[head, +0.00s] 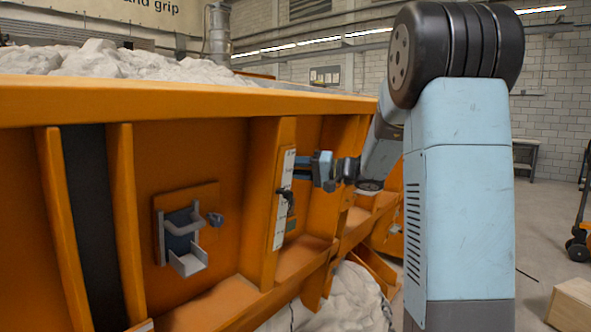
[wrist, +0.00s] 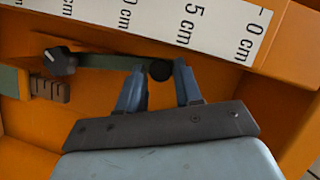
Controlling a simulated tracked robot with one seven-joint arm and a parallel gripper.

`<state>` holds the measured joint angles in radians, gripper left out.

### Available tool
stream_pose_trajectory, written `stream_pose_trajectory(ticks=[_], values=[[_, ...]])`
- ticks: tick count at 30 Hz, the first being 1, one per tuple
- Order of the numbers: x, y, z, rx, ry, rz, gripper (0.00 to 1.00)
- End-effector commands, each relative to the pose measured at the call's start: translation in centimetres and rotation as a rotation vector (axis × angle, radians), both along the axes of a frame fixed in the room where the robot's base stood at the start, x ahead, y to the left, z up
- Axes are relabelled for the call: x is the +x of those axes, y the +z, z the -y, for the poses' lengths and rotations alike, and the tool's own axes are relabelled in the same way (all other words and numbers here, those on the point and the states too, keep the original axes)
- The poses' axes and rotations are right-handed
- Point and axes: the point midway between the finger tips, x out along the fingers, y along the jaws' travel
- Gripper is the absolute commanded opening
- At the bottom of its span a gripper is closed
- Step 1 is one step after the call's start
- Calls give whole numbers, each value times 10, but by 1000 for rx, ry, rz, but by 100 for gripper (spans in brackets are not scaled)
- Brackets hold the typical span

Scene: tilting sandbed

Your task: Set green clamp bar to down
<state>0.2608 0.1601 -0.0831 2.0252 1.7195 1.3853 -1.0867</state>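The green clamp bar (wrist: 110,61) runs beside the white scale in the wrist view, from a dark pivot knob (wrist: 60,61) on the left to a black ball (wrist: 160,71) at its right end. My gripper (wrist: 160,66) is open, with one blue finger on each side of the ball. A narrow gap seems to show beside the ball; I cannot tell whether either finger touches it. In the head view my gripper (head: 320,170) is just right of the scale post, and the bar cannot be made out clearly there.
The white centimetre scale (wrist: 185,22) also shows on an orange post in the head view (head: 284,200). A brown notched block (wrist: 48,89) sits beside the pivot. A grey bracket (head: 184,240) is on the orange wall to the left. The orange rim (head: 180,98) runs above.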

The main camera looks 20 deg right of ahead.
Motion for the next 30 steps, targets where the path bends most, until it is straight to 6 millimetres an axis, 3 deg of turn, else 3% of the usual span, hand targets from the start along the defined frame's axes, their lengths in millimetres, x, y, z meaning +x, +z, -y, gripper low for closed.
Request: stream_pose_trajectory(ticks=[12,30], values=[[0,-1,0,-1,0,-2,0],[0,-2,0,7,4,-10,0]])
